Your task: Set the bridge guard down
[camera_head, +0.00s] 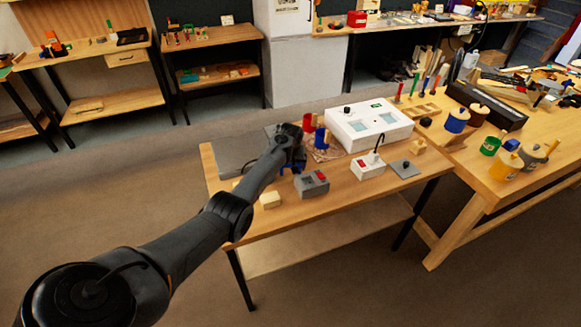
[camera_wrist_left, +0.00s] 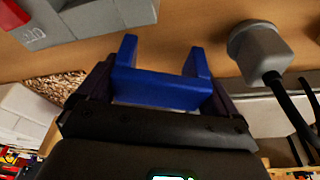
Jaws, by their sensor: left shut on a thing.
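The bridge guard (camera_wrist_left: 160,88) is a blue U-shaped piece with two upright prongs, seen large in the left wrist view. My left gripper (camera_wrist_left: 160,100) is shut on it, with a dark finger at each side. In the head view my left gripper (camera_head: 292,152) is over the left part of the near wooden bench (camera_head: 340,203). The guard is mostly hidden by the gripper there, and I cannot tell whether it touches the bench. My right gripper is not in view.
A grey box with a red top (camera_head: 312,183) and a white box with a cable (camera_head: 368,166) stand to the right. A large white box (camera_head: 369,125) is behind. A small wooden block (camera_head: 270,200) lies near the front left. Bare bench shows in front.

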